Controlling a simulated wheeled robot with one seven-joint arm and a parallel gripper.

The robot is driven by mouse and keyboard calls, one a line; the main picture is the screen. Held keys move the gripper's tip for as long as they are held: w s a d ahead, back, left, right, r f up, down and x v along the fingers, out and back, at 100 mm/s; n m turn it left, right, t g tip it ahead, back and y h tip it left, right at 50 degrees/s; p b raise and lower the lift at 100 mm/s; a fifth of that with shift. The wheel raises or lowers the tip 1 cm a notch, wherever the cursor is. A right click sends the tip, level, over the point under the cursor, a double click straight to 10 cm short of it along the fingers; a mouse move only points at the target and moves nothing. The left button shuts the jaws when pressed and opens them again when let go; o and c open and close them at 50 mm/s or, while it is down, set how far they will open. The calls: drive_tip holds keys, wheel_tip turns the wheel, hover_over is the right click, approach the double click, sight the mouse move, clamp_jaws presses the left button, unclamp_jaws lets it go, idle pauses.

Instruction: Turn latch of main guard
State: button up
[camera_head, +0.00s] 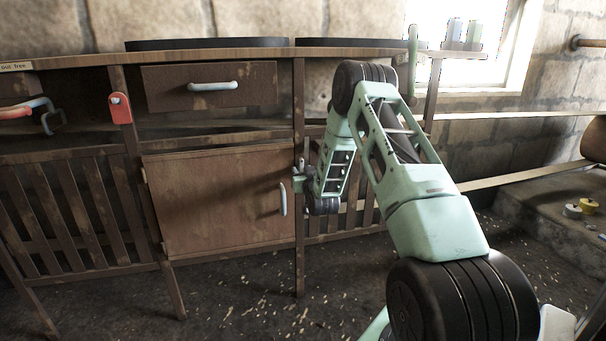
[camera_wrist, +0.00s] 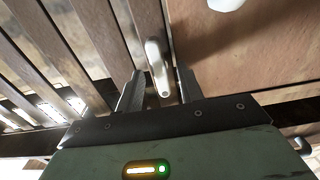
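The main guard appears to be the brown wooden door (camera_head: 215,205) of the cabinet; its panel fills the right of the wrist view (camera_wrist: 255,60). A pale metal latch (camera_wrist: 156,55) sits beside the panel's edge, on the post next to the slats. My gripper (camera_wrist: 160,88) has one finger on each side of the latch's lower end. The fingers stand apart, with a visible gap on the left; whether the right finger touches is unclear. In the head view my gripper (camera_head: 299,178) is at the door's right edge, and I cannot make out the latch clearly there.
A pale door handle (camera_head: 283,198) is close left of my gripper. A drawer (camera_head: 210,87) and a worktop (camera_head: 220,55) are above. A red tag-like part (camera_head: 120,108) hangs on the left post. Slatted panels (camera_head: 75,210) flank the door. The floor in front is open.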

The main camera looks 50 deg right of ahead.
drive_tip(key=shift+w, duration=0.1)
clamp_jaws()
